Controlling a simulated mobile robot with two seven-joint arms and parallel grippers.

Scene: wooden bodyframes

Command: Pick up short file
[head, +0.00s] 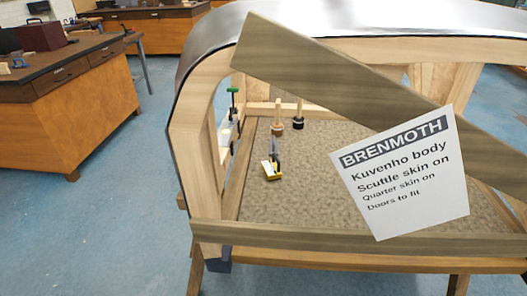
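No tool in the head view can be surely told as the short file. Nearer stands a small tool with a dark upper part and a yellow and white base (271,170). Neither of my grippers is in view.
A diagonal plank (335,72) and a white sign reading BRENMOTH (405,175) block the frame's right side. A low front rail (350,240) crosses the opening. Wooden benches (75,110) stand at the left and back. The blue floor (110,220) at left is clear.

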